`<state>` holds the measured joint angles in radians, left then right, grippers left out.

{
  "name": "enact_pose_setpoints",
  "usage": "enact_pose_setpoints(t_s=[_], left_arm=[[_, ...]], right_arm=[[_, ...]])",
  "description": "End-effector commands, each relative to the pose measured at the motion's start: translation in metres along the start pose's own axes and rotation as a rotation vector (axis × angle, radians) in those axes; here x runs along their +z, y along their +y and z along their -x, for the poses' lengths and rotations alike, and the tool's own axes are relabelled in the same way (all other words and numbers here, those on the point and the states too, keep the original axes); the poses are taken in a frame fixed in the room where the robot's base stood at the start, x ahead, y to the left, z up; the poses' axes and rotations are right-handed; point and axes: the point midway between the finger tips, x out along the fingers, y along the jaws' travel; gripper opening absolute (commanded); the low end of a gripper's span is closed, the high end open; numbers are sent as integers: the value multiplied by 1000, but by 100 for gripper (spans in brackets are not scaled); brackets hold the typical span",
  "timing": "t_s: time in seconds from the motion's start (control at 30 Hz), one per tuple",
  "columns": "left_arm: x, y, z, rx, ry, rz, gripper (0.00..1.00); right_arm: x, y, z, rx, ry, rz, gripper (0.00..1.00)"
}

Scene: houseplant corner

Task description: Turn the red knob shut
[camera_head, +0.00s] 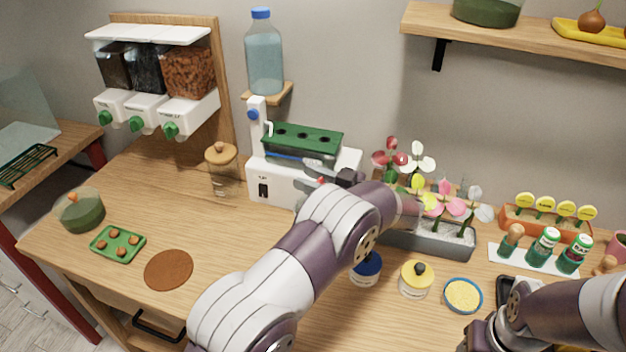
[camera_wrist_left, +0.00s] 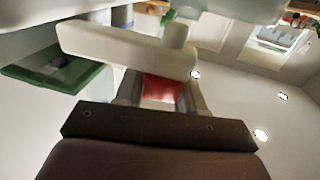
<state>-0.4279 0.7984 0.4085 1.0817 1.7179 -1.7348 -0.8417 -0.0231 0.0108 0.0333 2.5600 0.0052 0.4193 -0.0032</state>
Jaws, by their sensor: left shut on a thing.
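The red knob (camera_wrist_left: 163,89) shows between the two fingers of my left gripper (camera_wrist_left: 160,92) in the left wrist view, below a pale bar-shaped part. In the head view only a speck of the red knob (camera_head: 322,180) shows, at the front of the white machine (camera_head: 268,182). My left gripper (camera_head: 316,178) is shut on it, and the fingers hide most of it. How far the knob is turned cannot be seen. My right gripper (camera_head: 485,336) is low at the right, partly cut off by the bottom edge, and its jaws are not clear.
A green-lidded tank (camera_head: 303,140) tops the machine, with a water bottle (camera_head: 264,60) behind. A wooden-lidded jar (camera_head: 222,168) stands left of it. A grey flower planter (camera_head: 430,240) is at right. Several small pots stand in front.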

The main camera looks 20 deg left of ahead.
Motion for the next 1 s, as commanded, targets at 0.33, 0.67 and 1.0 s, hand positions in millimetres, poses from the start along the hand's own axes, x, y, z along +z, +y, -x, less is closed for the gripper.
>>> enact_pose_setpoints(t_s=[0.33,0.67,1.0], left_arm=[[0,-2,0,-154,1,3,8],[-1,-3,0,-190,2,2,8],[-2,-3,0,-190,2,3,55]], right_arm=[[1,0,-7,0,0,0,57],[1,0,-8,0,0,0,57],[1,0,-8,0,0,0,57]])
